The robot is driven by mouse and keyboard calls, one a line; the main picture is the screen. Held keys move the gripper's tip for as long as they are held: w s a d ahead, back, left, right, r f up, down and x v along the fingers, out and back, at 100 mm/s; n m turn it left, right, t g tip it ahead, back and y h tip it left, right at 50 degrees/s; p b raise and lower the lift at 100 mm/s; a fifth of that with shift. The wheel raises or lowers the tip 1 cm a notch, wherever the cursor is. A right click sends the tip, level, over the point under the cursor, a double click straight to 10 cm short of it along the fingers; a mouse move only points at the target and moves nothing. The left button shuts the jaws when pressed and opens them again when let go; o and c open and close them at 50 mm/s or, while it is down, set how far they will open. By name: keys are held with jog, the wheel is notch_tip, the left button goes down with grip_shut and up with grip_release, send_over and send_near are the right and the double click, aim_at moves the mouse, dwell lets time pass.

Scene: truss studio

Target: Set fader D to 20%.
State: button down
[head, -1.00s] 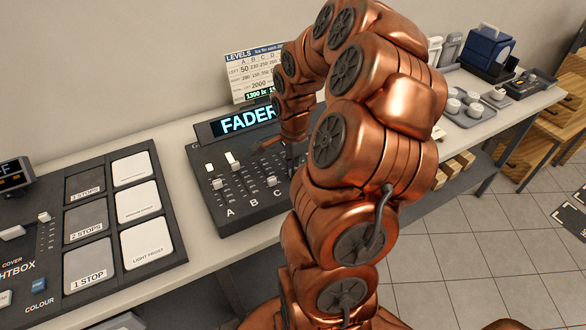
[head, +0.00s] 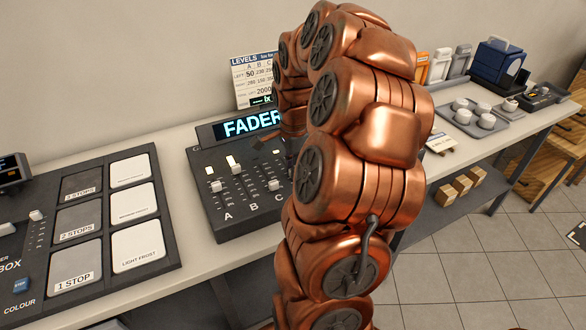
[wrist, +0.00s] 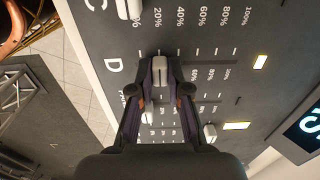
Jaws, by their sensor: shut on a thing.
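The fader desk (head: 222,215) is at the middle left of the head view, with columns A, B and C visible and column D hidden behind my arm. In the wrist view, my gripper (wrist: 160,85) is shut on the white cap of fader D (wrist: 159,70), beside the letter D (wrist: 113,66). The cap sits roughly in line with the 20% label (wrist: 158,17); the cap and fingers hide the exact tick under it. The cap of fader C (wrist: 134,8) is at the top edge.
Other fader caps (wrist: 210,133) stand close to the fingers. A levels card (head: 253,75) stands behind the desk's lit display (head: 250,125). A lightbox panel (head: 105,215) lies to the left. A tray with cups (head: 485,122) is at the right.

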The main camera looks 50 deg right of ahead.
jog(key=c, duration=1.1)
grip_release()
notch_tip(320, 180, up, 12)
jog(key=shift+a, duration=0.1)
jog(key=s+a+f+n, duration=0.1)
jog(key=s+a+n, duration=0.1)
jog(key=a+n, duration=0.6)
jog(key=s+a+f+n, duration=0.15)
jog(key=a+n, duration=0.25)
jog(key=a, duration=0.9)
jog(key=s+a+f+n, duration=0.1)
jog(key=s+a+n, duration=0.2)
jog(key=s, duration=0.1)
jog(key=s+a+f+n+g, duration=0.1)
jog(key=s+a+f+n, duration=0.1)
jog(key=s+a+n, duration=0.1)
jog(key=s+a+f+n, duration=0.2)
jog(key=s+a+n, duration=0.2)
jog(key=s, duration=0.2)
jog(key=shift+s+f+n+g, duration=0.1)
jog(key=shift+s+n+g, duration=0.15)
jog(key=shift+n+g, duration=0.15)
